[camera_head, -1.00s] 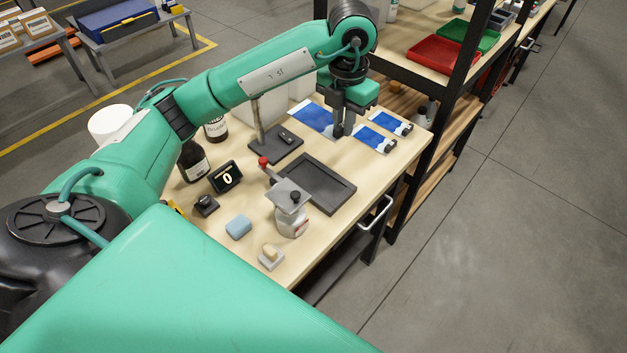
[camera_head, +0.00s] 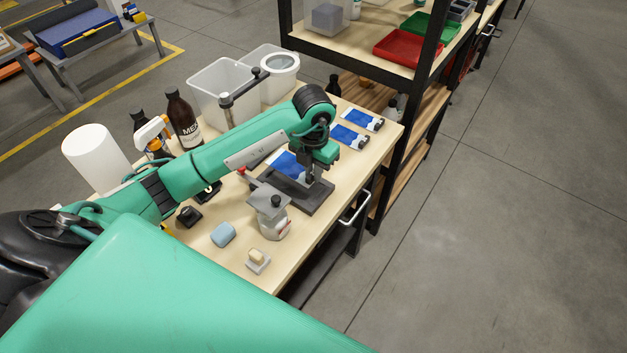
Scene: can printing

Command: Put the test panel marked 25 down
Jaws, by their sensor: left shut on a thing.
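My left gripper (camera_head: 312,181) points down and is shut on a blue-and-white test panel (camera_head: 288,164). The panel is at the dark flat tray (camera_head: 322,207) on the wooden bench, over its far-left part. My gripper and arm hide some of both, so I cannot tell whether the panel touches the tray. Its number is not readable. Two other blue-and-white panels, a farther one (camera_head: 358,117) and a nearer one (camera_head: 344,136), lie apart on the bench behind the tray. My right gripper is not in view.
A jar with a grey plate on top (camera_head: 273,218) stands close in front of the tray. A blue sponge (camera_head: 223,234) and a small soap dish (camera_head: 257,261) are nearer. Brown bottles (camera_head: 183,118) and clear bins (camera_head: 215,85) stand behind my arm. A shelf post (camera_head: 384,187) rises at the right.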

